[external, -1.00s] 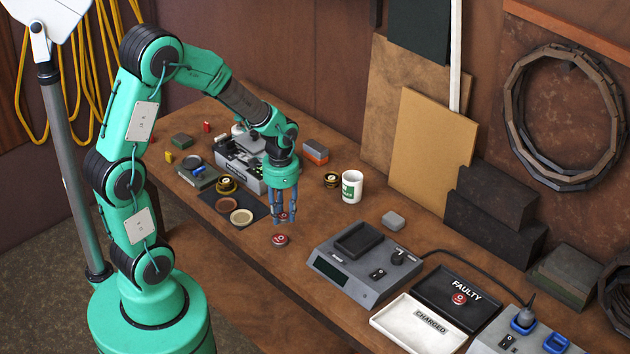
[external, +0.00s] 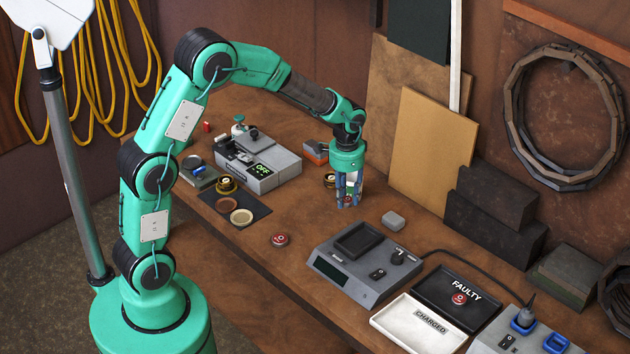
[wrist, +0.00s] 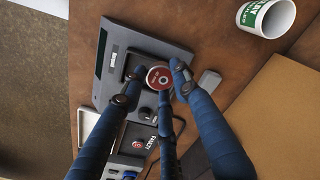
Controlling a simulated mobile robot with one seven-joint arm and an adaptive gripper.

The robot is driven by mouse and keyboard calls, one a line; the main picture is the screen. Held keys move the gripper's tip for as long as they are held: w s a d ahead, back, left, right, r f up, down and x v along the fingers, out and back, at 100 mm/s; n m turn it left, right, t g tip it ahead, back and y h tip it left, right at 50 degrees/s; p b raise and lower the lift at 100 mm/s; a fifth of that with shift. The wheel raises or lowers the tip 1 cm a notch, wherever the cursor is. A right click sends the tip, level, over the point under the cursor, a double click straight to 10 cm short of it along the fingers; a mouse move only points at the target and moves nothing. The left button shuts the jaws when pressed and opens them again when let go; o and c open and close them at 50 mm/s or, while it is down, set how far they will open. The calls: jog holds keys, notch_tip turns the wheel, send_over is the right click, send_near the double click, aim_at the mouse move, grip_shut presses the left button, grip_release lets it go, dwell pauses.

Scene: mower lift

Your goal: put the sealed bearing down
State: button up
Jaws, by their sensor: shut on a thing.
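The sealed bearing, a red-faced disc (external: 347,200), is between the fingertips of my gripper (external: 348,197). In the wrist view the disc (wrist: 159,77) sits between the blue fingers of my gripper (wrist: 158,83), its red face toward the camera. My gripper is shut on it and points down above the bench, in front of the mug and behind the grey tester (external: 362,262). A similar red disc (external: 280,240) lies on the bench left of the tester. Another (external: 459,298) lies in the black FAULTY tray (external: 428,284).
A white and green mug (wrist: 265,14) stands close to my gripper. A grey block (external: 393,220) lies right of it. The white CHARGED tray (external: 392,318) is beside the FAULTY tray. A grey device reading OFF (external: 258,168) stands left.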

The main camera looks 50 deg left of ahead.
jog(key=w+d+b, duration=0.1)
jog(key=w+d, duration=0.6)
jog(key=w, duration=0.2)
jog(key=b, duration=0.1)
send_over(423, 244)
notch_tip(423, 244, down, 2)
jog(key=shift+n, duration=0.3)
jog(key=shift+s+f, duration=0.1)
jog(key=shift+f, duration=2.1)
jog(key=shift+f+b, duration=0.65)
jog(key=shift+f, duration=2.45)
jog(key=shift+f+b, duration=0.35)
jog(key=shift+f, duration=1.55)
jog(key=shift+f, duration=0.1)
